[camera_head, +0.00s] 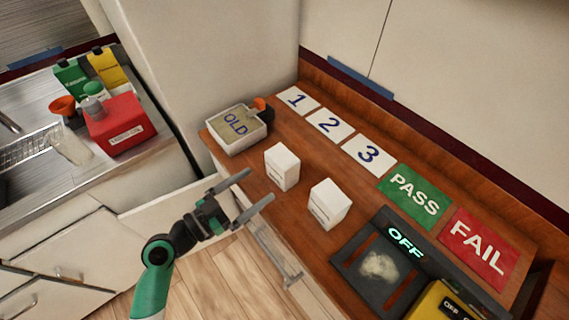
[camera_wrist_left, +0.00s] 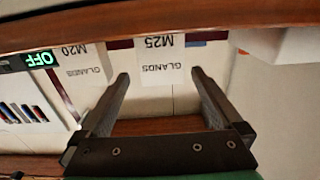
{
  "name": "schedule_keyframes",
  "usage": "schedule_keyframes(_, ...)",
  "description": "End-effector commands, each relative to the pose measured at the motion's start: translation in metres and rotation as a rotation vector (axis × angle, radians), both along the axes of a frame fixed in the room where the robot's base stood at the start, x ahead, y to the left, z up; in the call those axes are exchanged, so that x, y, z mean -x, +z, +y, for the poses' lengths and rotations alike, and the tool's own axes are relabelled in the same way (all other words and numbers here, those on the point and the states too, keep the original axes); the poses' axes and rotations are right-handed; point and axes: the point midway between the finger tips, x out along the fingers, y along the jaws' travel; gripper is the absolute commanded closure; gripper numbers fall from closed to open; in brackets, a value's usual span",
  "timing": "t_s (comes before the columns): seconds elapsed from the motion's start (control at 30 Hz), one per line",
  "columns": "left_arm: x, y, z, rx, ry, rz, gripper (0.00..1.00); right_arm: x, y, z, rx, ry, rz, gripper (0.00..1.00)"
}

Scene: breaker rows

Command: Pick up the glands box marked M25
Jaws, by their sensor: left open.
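Two white boxes stand upright on the wooden counter. In the left wrist view, which is upside down, the box marked GLANDS M25 (camera_wrist_left: 160,62) shows in line with the gap between my fingers, and the box marked GLANDS M20 (camera_wrist_left: 84,66) is to its left, by the OFF display. By that order, the M25 box is the left one (camera_head: 281,168) in the head view and the M20 box is the right one (camera_head: 328,205). My left gripper (camera_head: 259,185) is open and empty, its fingertips just short of the M25 box. It also shows in the left wrist view (camera_wrist_left: 159,75). My right gripper is not in view.
A white tray marked OLD (camera_head: 237,143) stands left of the boxes. Cards 1 (camera_head: 297,100), 2 (camera_head: 329,124) and 3 (camera_head: 368,154), a green PASS card (camera_head: 414,195) and a red FAIL card (camera_head: 480,247) line the back. A dark device showing OFF (camera_head: 405,240) stands at right.

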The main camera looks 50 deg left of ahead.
Motion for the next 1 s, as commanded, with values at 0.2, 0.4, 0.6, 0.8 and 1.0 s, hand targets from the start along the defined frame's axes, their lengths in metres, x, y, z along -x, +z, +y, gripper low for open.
schedule_keyframes(0.2,-0.037,0.003,-0.002,-0.001,-0.003,0.000,0.00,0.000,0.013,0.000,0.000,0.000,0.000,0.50)
schedule_keyframes(0.4,-0.044,0.002,-0.002,0.000,-0.001,0.000,0.00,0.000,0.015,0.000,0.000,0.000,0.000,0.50)
schedule_keyframes(0.6,-0.076,0.008,-0.003,0.000,-0.004,-0.001,0.00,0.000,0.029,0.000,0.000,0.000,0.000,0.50)
schedule_keyframes(0.8,-0.093,0.005,-0.004,0.000,-0.001,0.000,0.00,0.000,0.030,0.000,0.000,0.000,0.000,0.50)
schedule_keyframes(1.0,-0.093,0.004,-0.003,0.000,0.000,0.000,0.07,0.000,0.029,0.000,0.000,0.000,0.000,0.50)
